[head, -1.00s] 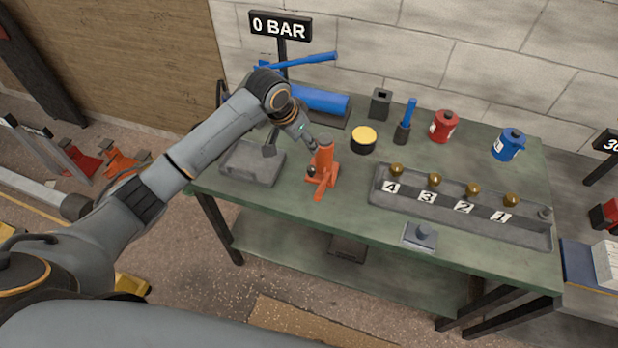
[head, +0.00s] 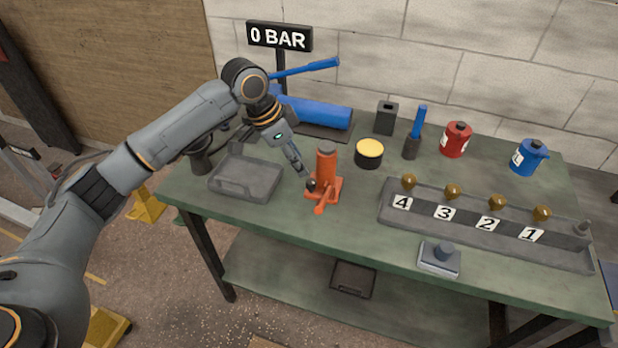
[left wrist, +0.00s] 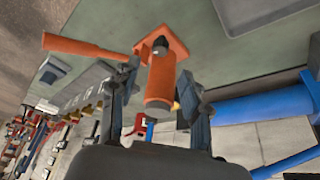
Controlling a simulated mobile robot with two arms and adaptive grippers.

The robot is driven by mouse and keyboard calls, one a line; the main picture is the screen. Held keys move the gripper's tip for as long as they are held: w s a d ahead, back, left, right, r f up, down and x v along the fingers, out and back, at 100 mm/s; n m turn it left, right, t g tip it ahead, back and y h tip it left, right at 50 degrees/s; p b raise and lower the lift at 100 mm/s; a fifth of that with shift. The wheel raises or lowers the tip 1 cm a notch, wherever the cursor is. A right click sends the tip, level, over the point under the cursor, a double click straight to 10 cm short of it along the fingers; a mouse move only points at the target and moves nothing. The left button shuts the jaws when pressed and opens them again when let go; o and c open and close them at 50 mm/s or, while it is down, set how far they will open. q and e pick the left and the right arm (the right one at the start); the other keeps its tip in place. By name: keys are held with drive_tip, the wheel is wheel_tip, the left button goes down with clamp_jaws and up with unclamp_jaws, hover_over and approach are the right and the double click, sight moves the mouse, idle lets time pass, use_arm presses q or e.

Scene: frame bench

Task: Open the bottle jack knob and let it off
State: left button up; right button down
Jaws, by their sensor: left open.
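My left gripper (head: 301,172) is close to the jack's left side, pointing down, just above the knob. In the left wrist view the open fingers (left wrist: 160,70) lie on either side of the orange jack body (left wrist: 161,82), with the dark knob (left wrist: 160,48) between and beyond the tips. Contact cannot be told. My right gripper is not in view.
A grey tray (head: 250,192) lies left of the jack. A yellow-topped tin (head: 369,153), a blue cylinder (head: 318,112) and a "0 BAR" sign (head: 279,37) are behind. A long tray (head: 480,243) with brass knobs numbered 4 to 1 is right.

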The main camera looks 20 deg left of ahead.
sight(311, 181)
use_arm(q)
drive_tip(key=x, duration=0.8)
drive_tip(key=shift+c, duration=0.4)
